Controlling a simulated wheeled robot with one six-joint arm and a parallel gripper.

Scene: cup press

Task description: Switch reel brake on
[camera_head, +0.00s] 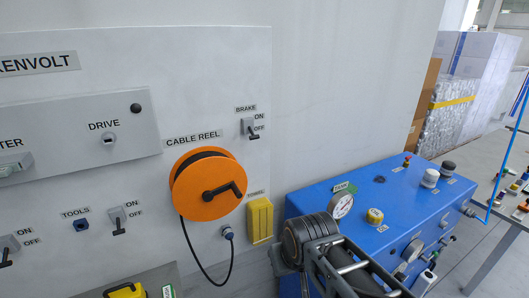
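The reel brake switch (249,127) is a small grey box on the wall panel under the BRAKE label, with ON above and OFF below at its right. Its black lever (254,134) tilts down towards OFF. The orange cable reel (205,186) with a black crank sits below and left of it. My gripper (299,262) is at the bottom centre, in front of the blue machine, well below the brake switch and apart from it. Its fingers are partly hidden by its own parts and the frame edge, so I cannot tell whether they are open.
A yellow box (260,220) is on the panel right of the reel. The blue machine (386,195), with gauges and knobs on top, stands at the right. Other switches (118,223) are at the lower left. The wall right of the brake switch is clear.

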